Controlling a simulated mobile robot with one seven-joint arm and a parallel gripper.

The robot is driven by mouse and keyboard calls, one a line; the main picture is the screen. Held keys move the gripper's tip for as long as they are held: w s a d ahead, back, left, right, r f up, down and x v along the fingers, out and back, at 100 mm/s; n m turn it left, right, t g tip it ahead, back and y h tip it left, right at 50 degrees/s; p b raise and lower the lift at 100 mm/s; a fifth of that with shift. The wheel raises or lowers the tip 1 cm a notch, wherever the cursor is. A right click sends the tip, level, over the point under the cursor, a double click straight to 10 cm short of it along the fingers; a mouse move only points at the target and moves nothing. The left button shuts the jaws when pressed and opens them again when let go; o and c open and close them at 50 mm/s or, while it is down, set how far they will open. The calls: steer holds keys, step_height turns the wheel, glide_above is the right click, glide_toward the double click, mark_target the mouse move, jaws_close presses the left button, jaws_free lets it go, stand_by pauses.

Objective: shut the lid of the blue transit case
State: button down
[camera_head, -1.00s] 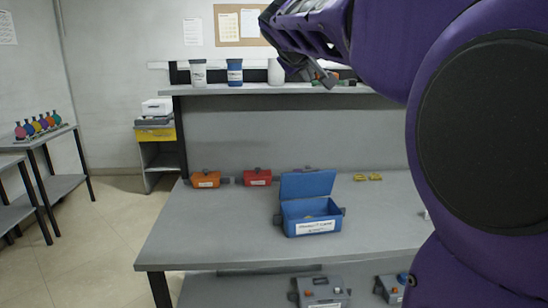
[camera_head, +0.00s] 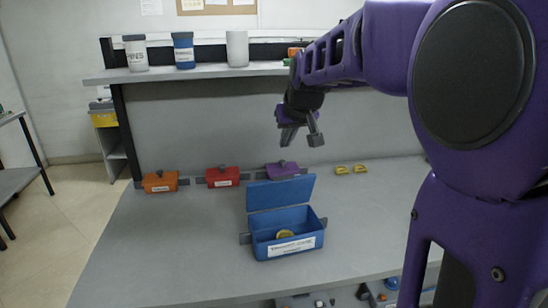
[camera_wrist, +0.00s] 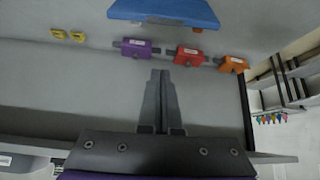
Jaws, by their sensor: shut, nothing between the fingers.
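The blue transit case (camera_head: 262,249) stands on the grey bench, a white label on its front. Its lid (camera_head: 280,194) is raised at the back, so the inside shows, with a yellow round item (camera_head: 285,234) in it. My gripper (camera_head: 301,136) is above and behind the case, higher than the raised lid and apart from it. In the wrist view my gripper (camera_wrist: 161,74) shows its two fingers together with nothing between them. Part of the blue case's lid (camera_wrist: 165,10) shows at the top edge of that view; the rest of the case is out of frame.
Orange (camera_head: 160,182), red (camera_head: 222,177) and purple (camera_head: 283,169) closed cases stand along the back of the bench (camera_head: 150,250). Two yellow items (camera_head: 350,169) lie at back right. A shelf (camera_head: 200,74) with containers overhangs behind. The bench left of the blue case is clear.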

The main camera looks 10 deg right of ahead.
glide_above(280, 191)
steer(key=w, duration=0.3)
step_height(280, 191, down, 8)
steer(key=s, duration=0.2)
steer(key=shift+s+d+f, duration=0.3)
steer(key=shift+f, duration=0.05)
steer(key=shift+s+f, duration=0.25)
steer(key=shift+s, duration=0.2)
steer(key=shift+f, duration=0.1)
